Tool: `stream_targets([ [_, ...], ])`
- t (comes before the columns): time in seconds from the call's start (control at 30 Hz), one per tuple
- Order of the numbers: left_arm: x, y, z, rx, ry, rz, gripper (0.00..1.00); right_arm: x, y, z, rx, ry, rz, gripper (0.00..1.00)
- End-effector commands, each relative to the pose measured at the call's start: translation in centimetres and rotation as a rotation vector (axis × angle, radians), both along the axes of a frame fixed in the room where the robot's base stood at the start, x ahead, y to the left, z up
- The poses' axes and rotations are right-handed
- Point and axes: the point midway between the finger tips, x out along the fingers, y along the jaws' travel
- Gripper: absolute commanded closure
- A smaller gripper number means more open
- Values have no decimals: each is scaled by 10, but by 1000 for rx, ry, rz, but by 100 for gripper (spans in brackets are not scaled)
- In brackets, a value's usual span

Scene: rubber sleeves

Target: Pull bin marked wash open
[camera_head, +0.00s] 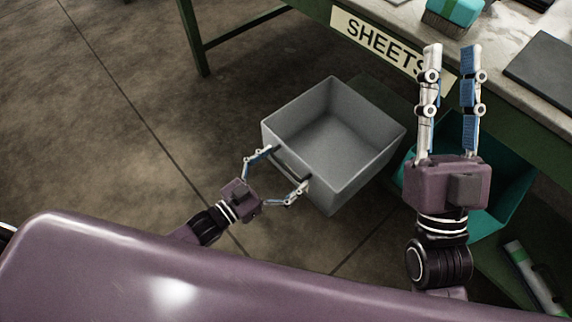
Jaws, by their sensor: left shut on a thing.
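A grey open-topped bin (345,170) stands out from under the green-framed table, and its inside looks empty. Its handle (291,163) is on the side facing me. My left gripper (286,170) is shut on this handle, with a finger near each end of it. No label reading wash is visible on the bin or elsewhere. My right gripper (451,50) is open and empty, with its two fingers spread apart and pointing toward the table. It is right of the grey bin and passes in front of the table edge.
The table edge carries a SHEETS sign (372,43), partly covered by my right gripper. A teal bin (505,175) sits under the table behind my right arm. A teal brush (454,12) and a dark flat pad (545,66) lie on top. The floor to the left is clear.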

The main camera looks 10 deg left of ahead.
Motion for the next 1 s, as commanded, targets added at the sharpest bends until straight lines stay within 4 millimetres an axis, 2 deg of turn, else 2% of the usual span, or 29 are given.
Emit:
stream_targets([
  [0.07,-2,-3,-1,-2,2,-5,50,0,0,0,0,-1,0,72],
  [0.1,-2,-3,-1,-2,2,-5,2,0,0,0,0,-1,0,72],
  [0.13,-2,-3,-1,-2,2,-5,0,0,0,0,0,-1,0,72],
  [0.4,-2,-1,-1,0,1,-2,0,0,0,0,1,-2,1,72],
  [0.53,-10,5,-2,1,3,-1,0,-1,0,0,1,-2,1,72],
  [1.0,-84,57,-1,0,4,-4,0,0,0,0,1,-2,1,72],
])
